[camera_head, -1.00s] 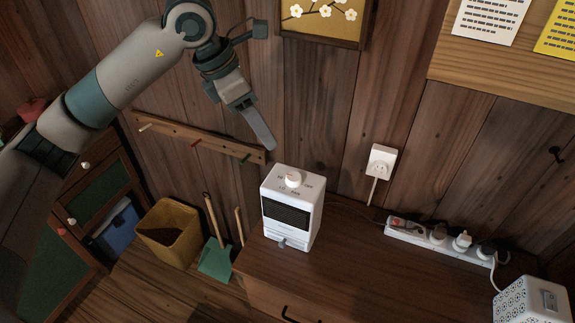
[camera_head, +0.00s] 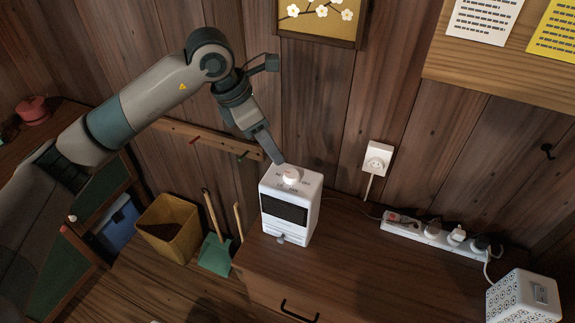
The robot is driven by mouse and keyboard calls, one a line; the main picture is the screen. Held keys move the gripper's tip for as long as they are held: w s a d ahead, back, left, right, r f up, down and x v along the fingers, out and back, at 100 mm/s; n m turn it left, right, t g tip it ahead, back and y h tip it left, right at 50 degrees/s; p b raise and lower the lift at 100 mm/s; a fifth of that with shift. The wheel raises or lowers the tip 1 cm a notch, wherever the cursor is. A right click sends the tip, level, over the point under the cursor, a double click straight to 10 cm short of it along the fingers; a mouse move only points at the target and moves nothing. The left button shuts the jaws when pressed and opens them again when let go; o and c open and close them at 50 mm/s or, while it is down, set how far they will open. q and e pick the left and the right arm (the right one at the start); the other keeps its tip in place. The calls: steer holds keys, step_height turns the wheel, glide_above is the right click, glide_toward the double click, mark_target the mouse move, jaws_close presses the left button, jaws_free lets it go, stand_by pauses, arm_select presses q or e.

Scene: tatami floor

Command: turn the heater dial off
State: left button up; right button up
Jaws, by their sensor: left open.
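The heater (camera_head: 289,207) is a small white box with a dark front grille, standing upright on the left part of the brown wooden cabinet top. Its dial (camera_head: 291,176) is a round white knob on the heater's top, with small markings around it that are too small to read. My left gripper (camera_head: 279,160) reaches down from the upper left, its fingertips just above and behind the dial at the heater's back edge. It is open and holds nothing; I cannot tell whether it touches the dial. My right gripper is not in view.
A wall socket (camera_head: 376,159) and a white power strip (camera_head: 434,236) with plugs are to the right. A patterned white box (camera_head: 523,297) stands at the lower right. A peg rail (camera_head: 205,137) runs behind my arm.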

mark_target(291, 174)
arm_select(q)
steer(key=p+x, duration=0.3)
steer(key=x, duration=0.6)
steer(key=shift+w+d+f, duration=0.1)
steer(key=shift+d+f, duration=0.1)
steer(key=shift+f, duration=0.1)
steer(key=shift+x, duration=0.75)
steer(key=c, duration=1)
